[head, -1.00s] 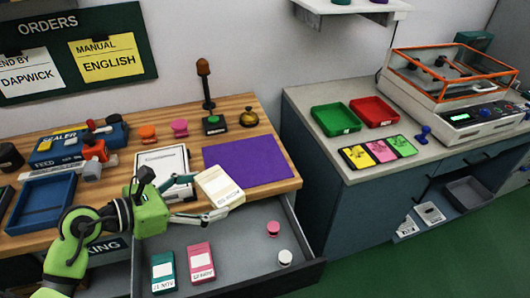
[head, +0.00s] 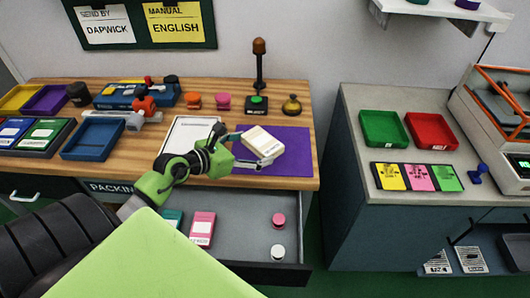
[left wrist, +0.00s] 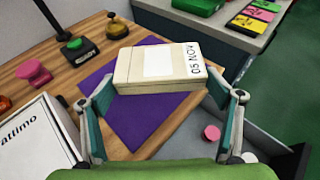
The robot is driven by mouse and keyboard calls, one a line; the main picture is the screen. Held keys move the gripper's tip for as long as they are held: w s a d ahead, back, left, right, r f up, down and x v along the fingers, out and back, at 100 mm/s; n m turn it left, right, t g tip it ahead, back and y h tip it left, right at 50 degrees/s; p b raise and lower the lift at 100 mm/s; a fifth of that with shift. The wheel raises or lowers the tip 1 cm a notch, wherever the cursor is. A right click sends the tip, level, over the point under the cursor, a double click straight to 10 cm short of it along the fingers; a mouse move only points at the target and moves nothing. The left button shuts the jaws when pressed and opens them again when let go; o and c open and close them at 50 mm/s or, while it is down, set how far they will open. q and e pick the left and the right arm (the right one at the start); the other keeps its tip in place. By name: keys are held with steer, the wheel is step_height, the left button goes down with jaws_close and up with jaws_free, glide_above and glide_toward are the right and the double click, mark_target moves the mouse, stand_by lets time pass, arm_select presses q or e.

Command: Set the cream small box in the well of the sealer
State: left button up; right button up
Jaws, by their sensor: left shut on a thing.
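The cream small box (head: 262,142) is held in my left gripper (head: 252,150) above the purple mat on the wooden bench. In the left wrist view the box (left wrist: 160,68) lies between the two fingers, its white label and "05 NOV" marking facing up. My left gripper (left wrist: 170,92) is shut on it. My right gripper is not in view.
A blue tray (head: 93,139) lies front left. An open drawer (head: 245,238) juts out below the bench.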

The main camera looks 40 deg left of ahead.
arm_select(q)
steer(key=w+f, duration=0.4)
steer(key=w+a+f+b, duration=0.1)
steer(key=w+f, duration=0.1)
steer(key=w, duration=0.1)
steer(key=shift+f, duration=0.4)
steer(key=shift+s+f+b, duration=0.1)
steer(key=shift+f+b, duration=0.2)
steer(key=shift+f, duration=1.2)
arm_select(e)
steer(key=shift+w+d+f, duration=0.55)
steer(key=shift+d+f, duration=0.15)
arm_select(q)
steer(key=shift+f, duration=0.1)
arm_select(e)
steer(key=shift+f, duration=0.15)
arm_select(q)
steer(key=o, duration=1.2)
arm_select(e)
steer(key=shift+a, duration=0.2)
